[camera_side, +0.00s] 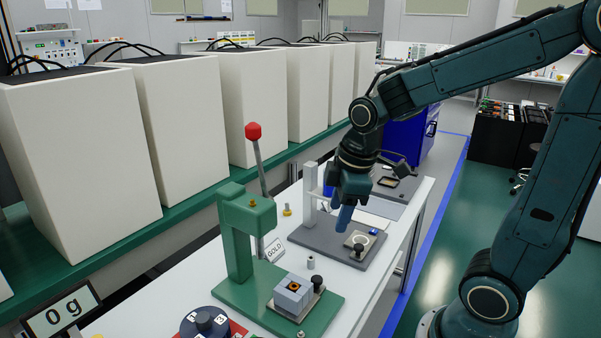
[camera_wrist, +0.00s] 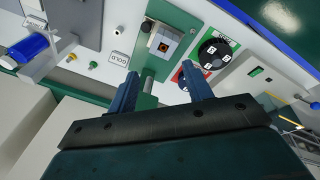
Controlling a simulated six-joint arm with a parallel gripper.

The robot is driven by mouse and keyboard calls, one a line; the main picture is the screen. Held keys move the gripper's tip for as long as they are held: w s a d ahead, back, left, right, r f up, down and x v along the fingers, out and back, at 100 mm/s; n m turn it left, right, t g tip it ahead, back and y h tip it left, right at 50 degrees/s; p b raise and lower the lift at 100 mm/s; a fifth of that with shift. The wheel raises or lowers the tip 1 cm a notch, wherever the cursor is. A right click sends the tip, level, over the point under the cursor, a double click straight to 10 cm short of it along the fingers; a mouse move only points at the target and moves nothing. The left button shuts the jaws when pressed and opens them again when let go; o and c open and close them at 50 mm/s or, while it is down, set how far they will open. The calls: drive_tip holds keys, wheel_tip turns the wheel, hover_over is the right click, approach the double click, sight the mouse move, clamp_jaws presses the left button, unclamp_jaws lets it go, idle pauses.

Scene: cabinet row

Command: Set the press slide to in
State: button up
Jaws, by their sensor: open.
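The green press (camera_side: 238,245) stands on the white bench, with a lever ending in a red knob (camera_side: 253,131). Its slide (camera_side: 297,305) carries a grey block (camera_side: 293,292) with a dark square opening and a black knob (camera_side: 318,281). The block sits on the green base, in front of and to the right of the press head, not under it. My gripper (camera_side: 343,220) is open and empty, pointing down above the bench beyond the press. In the wrist view my gripper (camera_wrist: 160,74) has its fingers apart, with the grey block (camera_wrist: 165,43) beyond them.
A grey fixture (camera_side: 320,240) with a post and small knob stands behind the press, below my gripper. A GOLD sign (camera_side: 275,249) and small metal cylinder (camera_side: 310,262) are between them. A dark dial (camera_side: 204,322) is at the front. Tall white boxes (camera_side: 85,165) line the left.

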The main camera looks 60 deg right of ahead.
drive_tip(key=shift+s+a+r+m, duration=0.2)
drive_tip(key=shift+s+r+m, duration=0.1)
drive_tip(key=shift+s+r, duration=0.15)
drive_tip(key=shift+w+f, duration=0.1)
drive_tip(key=shift+f, duration=0.05)
drive_tip(key=n+g, duration=0.3)
drive_tip(key=n, duration=0.4)
hover_over(317, 278)
wheel_tip(317, 278, down, 12)
drive_tip(key=shift+f, duration=0.1)
drive_tip(key=shift+f, duration=6.7)
